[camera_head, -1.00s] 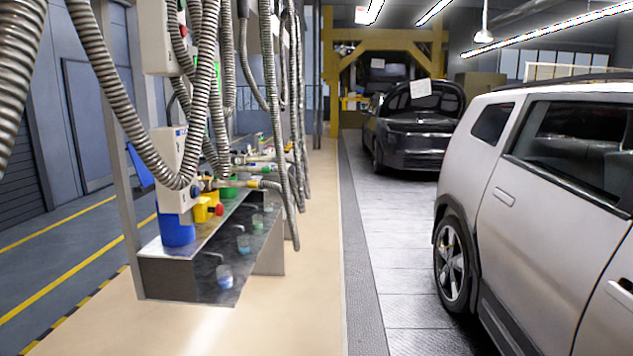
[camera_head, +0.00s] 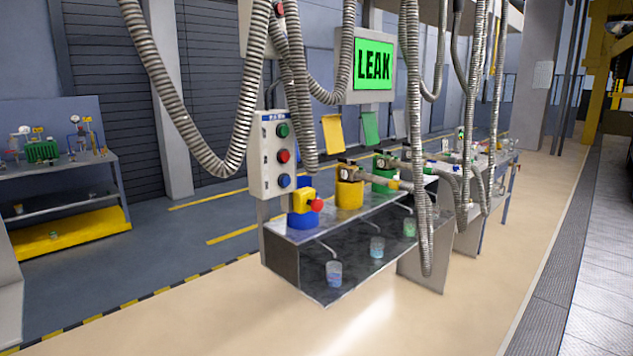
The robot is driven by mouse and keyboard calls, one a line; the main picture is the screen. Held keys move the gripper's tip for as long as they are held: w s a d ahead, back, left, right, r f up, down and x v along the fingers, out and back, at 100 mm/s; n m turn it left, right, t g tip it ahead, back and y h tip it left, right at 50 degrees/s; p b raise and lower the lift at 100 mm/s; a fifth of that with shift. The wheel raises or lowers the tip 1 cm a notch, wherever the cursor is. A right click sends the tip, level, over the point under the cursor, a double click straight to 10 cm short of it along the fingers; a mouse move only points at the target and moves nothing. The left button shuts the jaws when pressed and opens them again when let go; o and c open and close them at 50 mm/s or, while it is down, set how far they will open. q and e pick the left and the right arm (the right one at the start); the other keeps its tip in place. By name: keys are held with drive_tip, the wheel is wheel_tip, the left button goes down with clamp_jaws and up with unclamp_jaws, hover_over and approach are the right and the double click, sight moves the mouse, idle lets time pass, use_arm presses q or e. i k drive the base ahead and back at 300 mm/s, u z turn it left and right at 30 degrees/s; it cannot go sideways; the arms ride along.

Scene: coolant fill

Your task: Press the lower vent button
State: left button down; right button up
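A white button box (camera_head: 277,155) stands at the near left end of the filling bench. It has a green button (camera_head: 283,131) at the top, a red button (camera_head: 283,156) in the middle and a blue button (camera_head: 284,181) at the bottom. The small label above them is too blurred to read, so I cannot tell which is the vent button. Another, higher box (camera_head: 257,28) is partly hidden by hoses. Neither of my grippers is in view.
Ribbed hoses (camera_head: 180,115) hang in front of the bench (camera_head: 345,225). A yellow valve with a red knob (camera_head: 305,203) sits just right of the box. A green screen (camera_head: 373,65) reads LEAK. The beige floor (camera_head: 430,320) in front is clear.

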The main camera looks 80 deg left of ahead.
sight(286, 181)
drive_tip(key=u, duration=0.7)
drive_tip(key=i, duration=1)
drive_tip(key=u, duration=1.45)
drive_tip(key=i, duration=0.3)
drive_tip(key=u, duration=0.25)
